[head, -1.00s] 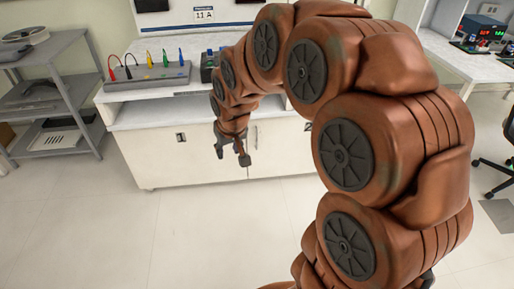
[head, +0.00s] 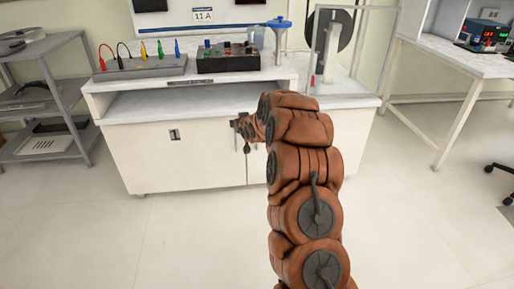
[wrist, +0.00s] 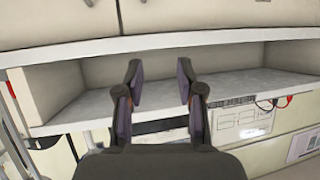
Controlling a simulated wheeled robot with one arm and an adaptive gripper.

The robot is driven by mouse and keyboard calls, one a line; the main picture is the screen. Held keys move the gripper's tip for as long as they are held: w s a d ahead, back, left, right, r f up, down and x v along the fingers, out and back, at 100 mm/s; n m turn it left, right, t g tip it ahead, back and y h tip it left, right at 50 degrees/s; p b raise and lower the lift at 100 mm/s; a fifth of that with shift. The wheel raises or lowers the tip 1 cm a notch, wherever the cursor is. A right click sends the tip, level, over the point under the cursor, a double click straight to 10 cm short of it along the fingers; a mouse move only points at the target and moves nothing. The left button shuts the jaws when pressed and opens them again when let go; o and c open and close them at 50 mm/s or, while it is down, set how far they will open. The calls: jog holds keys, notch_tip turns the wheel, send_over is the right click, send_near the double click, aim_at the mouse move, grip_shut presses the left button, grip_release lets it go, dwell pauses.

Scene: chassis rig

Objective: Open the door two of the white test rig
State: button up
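The white test rig (head: 150,105) stands ahead, with two cream doors below its worktop. Its left door (head: 150,160) is shut and has a small dark handle (head: 174,135). The right door (head: 358,135) is partly hidden by my arm, and its handle is covered in the head view. Which one is door two cannot be read. In the wrist view, which looks upside down, both doors show along the top edge with a seam between them. My gripper (head: 243,130) is near that seam, just below the worktop. In the wrist view its fingers (wrist: 160,82) are apart and empty.
Coloured test leads (head: 140,63), a black box with knobs (head: 228,58), a blue funnel (head: 279,27) and a clear guard (head: 355,50) stand on the rig. A grey shelf (head: 68,75) is at left, a white bench (head: 455,60) at right. Floor in front is clear.

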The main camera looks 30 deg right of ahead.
jog(key=w+d+f+t+h+b, duration=0.1)
jog(key=d+f+t+b, duration=0.1)
jog(key=d+f+b, duration=0.6)
jog(key=w+d+f+t+b, duration=0.25)
jog(key=d+f, duration=0.25)
jog(key=f, duration=0.7)
jog(key=shift+w+d+r+b, duration=0.1)
jog(key=shift+w+d+b, duration=0.25)
jog(key=shift+w, duration=0.8)
jog(key=shift+w+d+r+b, duration=0.15)
jog(key=shift+w+b, duration=0.3)
jog(key=shift+w, duration=0.7)
jog(key=shift+w+d+b, duration=0.35)
jog(key=shift+w+b, duration=0.05)
jog(key=shift+w, duration=0.75)
jog(key=shift+c, duration=0.3)
grip_shut()
